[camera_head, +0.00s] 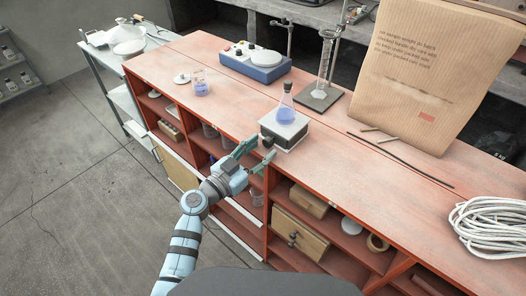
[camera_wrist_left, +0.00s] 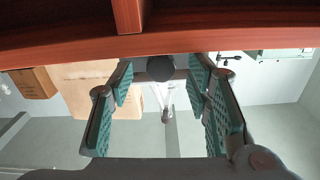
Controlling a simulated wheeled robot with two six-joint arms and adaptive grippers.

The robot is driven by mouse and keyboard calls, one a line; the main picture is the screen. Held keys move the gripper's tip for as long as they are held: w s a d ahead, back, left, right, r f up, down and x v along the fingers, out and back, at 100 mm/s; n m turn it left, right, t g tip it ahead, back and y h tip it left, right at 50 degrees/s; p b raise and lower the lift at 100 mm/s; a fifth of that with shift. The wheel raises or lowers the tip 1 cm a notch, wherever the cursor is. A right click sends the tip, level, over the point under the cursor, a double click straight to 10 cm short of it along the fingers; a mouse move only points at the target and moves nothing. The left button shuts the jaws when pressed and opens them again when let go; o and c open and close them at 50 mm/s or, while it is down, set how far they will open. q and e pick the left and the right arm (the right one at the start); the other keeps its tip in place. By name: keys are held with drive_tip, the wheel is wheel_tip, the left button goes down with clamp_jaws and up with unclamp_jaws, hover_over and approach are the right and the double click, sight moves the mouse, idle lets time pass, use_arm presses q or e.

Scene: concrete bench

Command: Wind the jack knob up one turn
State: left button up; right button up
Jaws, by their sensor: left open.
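The lab jack (camera_head: 285,131), a low box with a pale top plate, stands at the front edge of the red-brown bench. A conical flask (camera_head: 286,114) with blue liquid stands upright on it. The dark round jack knob (camera_head: 268,142) is on the jack's front side and also shows in the left wrist view (camera_wrist_left: 160,68). My left gripper (camera_head: 266,147) is open, its green-padded fingers pointing at the knob. In the left wrist view, the knob appears between the fingertips (camera_wrist_left: 162,76), with a gap on each side. Its depth between them is unclear. My right gripper is out of view.
A blue hotplate (camera_head: 255,62) and a beaker (camera_head: 200,84) stand to the left. A measuring cylinder (camera_head: 326,65) stands behind the jack. A large paper bag (camera_head: 415,85), thin rods and coiled white rope (camera_head: 490,226) lie right. Open shelves are below the bench.

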use_arm(q)
drive_tip(key=shift+w+d, duration=0.3)
drive_tip(key=shift+w, duration=0.15)
drive_tip(key=shift+c, duration=0.4)
clamp_jaws()
drive_tip(key=shift+r+m+p, duration=0.2)
drive_tip(key=shift+m+p, duration=0.4)
drive_tip(key=shift+p, duration=0.15)
drive_tip(key=shift+f+m+p, duration=0.15)
drive_tip(key=shift+m+p, duration=0.25)
drive_tip(key=shift+m, duration=0.4)
drive_tip(key=shift+f, duration=0.1)
